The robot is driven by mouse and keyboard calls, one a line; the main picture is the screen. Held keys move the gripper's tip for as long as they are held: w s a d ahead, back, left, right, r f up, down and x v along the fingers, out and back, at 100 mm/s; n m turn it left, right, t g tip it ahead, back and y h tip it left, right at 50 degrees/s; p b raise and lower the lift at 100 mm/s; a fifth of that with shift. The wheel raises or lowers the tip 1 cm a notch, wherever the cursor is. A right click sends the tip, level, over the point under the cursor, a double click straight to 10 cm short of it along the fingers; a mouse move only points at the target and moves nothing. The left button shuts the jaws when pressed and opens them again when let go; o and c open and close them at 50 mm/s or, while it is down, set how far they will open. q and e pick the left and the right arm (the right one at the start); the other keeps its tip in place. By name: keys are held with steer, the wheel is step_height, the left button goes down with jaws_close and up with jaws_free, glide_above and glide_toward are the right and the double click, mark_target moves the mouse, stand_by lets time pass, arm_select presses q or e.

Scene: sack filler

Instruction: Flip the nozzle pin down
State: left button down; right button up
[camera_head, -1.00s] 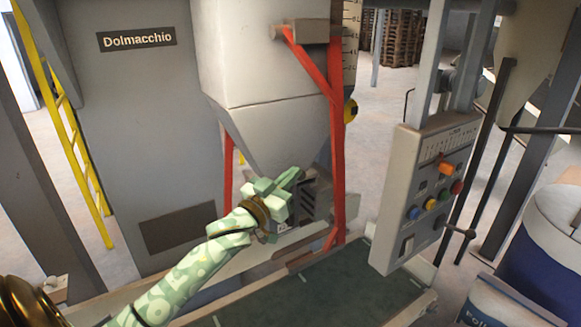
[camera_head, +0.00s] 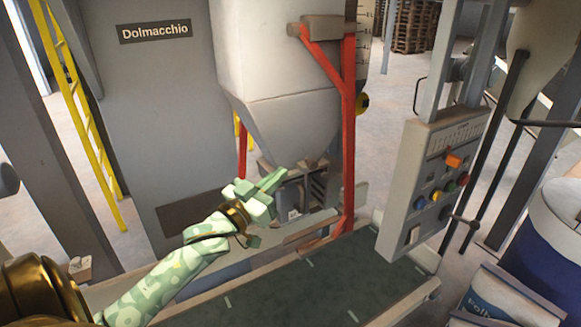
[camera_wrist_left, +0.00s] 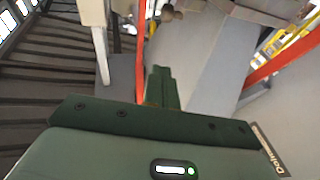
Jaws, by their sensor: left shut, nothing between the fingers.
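The filler's grey hopper (camera_head: 285,115) tapers down to a nozzle area (camera_head: 312,188) with a dark slotted part under it. My left gripper (camera_head: 276,178) is shut and empty, in front of and just left of the hopper's lower end. In the left wrist view my left gripper (camera_wrist_left: 161,86) shows as dark green fingers closed together. I cannot make out the nozzle pin for certain; the gripper and arm partly cover that area. I cannot tell whether the fingers touch anything. My right gripper is not in view.
A red frame (camera_head: 348,150) stands close right of the nozzle. A control panel (camera_head: 432,185) with coloured buttons hangs further right. A dark conveyor belt (camera_head: 320,285) runs below. A blue drum (camera_head: 550,240) stands at the right, and a yellow ladder (camera_head: 85,120) at the left.

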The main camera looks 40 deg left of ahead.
arm_select(q)
steer(key=shift+v, duration=1.25)
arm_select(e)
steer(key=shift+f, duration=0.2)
arm_select(q)
steer(key=shift+s+d+r, duration=0.1)
steer(key=shift+s+r, duration=0.05)
